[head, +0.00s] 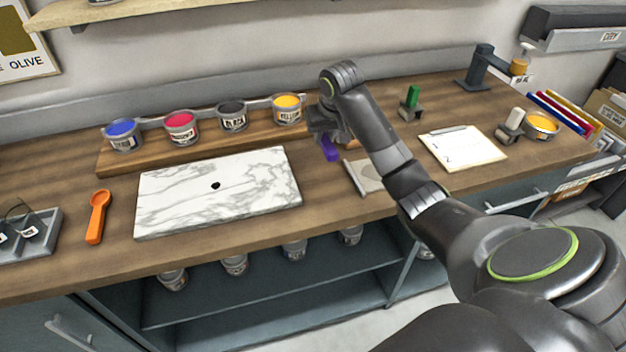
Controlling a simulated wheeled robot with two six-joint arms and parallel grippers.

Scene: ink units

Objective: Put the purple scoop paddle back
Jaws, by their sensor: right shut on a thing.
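The purple scoop paddle (330,149) shows as a short purple piece just below my right gripper (326,132). My right gripper is shut on it, near the right end of the wooden riser (240,138). The rest of the paddle is hidden by the gripper, and I cannot tell whether its lower end touches the bench. My left gripper is not in view.
Blue (122,134), red (181,127), black (232,115) and yellow (287,108) ink tins stand on the riser. A marble slab (220,190) lies in front, an orange scoop (98,215) to its left. A flat scraper (364,175) and a clipboard (463,148) lie right.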

